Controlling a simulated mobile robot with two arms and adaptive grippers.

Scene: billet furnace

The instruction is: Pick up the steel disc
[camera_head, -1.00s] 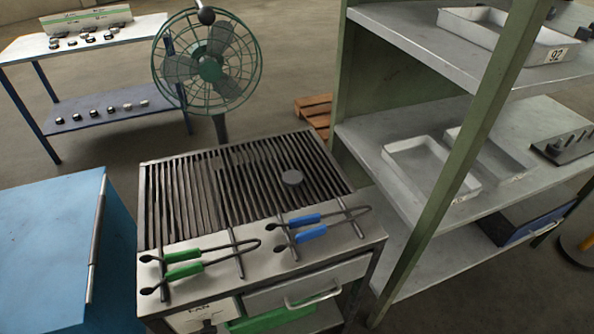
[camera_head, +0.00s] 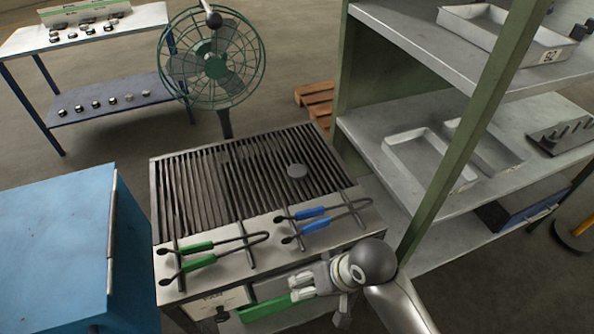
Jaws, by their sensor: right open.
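My right arm comes in from the bottom right. My left gripper is not in view.
Green-handled tongs (camera_head: 200,255) and blue-handled tongs (camera_head: 312,220) lie across the unit's front ledge. A green-posted shelf (camera_head: 400,125) with trays stands close on the right. A blue cabinet (camera_head: 55,250) stands left, and a fan (camera_head: 212,65) behind.

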